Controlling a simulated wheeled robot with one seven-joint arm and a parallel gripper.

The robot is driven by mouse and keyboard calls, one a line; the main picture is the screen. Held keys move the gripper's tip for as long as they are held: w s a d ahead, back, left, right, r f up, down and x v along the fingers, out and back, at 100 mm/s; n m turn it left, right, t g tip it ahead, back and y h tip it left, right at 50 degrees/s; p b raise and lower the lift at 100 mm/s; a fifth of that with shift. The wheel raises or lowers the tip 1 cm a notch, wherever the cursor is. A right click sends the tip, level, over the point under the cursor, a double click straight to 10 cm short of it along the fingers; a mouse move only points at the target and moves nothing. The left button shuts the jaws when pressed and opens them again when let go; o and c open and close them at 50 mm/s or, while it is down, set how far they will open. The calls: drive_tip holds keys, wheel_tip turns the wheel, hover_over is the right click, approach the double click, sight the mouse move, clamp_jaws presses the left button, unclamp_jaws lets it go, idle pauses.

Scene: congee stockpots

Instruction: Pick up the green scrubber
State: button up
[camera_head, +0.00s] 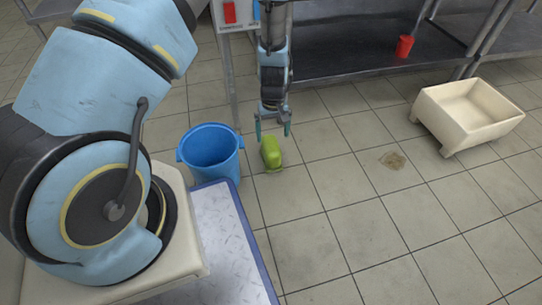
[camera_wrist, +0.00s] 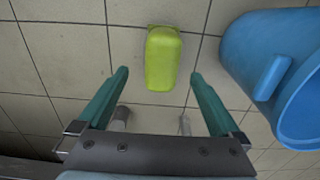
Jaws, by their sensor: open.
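The green scrubber (camera_head: 271,152) is a small yellow-green block on the tiled floor, just right of the blue bucket in the head view. In the wrist view the scrubber (camera_wrist: 162,60) lies ahead of the fingertips, roughly centred between their lines. My gripper (camera_head: 273,130) points down above the floor by the scrubber. Its two teal fingers are spread apart and empty in the wrist view (camera_wrist: 158,76). I cannot tell the exact height of the fingertips above the scrubber.
A blue bucket (camera_head: 210,153) stands close left of the scrubber; it also shows at the right of the wrist view (camera_wrist: 262,62). A cream basin (camera_head: 431,108) stands at the right. A red cup (camera_head: 404,46) is on a metal shelf (camera_head: 345,62).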

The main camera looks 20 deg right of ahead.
sight(272, 144)
wheel_tip(272, 144, down, 5)
drive_tip(key=shift+r+b, duration=0.15)
drive_tip(key=shift+b, duration=0.85)
drive_tip(key=f+b, duration=0.2)
drive_tip(key=f, duration=0.1)
drive_tip(key=f+b, duration=0.1)
drive_tip(key=f, duration=0.1)
drive_tip(key=shift+w+a+f+b, duration=0.1)
drive_tip(key=shift+w+a+b, duration=0.05)
drive_tip(key=shift+w+b, duration=0.25)
drive_tip(key=shift+c, duration=0.2)
clamp_jaws()
wheel_tip(272, 144, up, 10)
drive_tip(key=p, duration=0.5)
drive_tip(key=shift+p, duration=0.3)
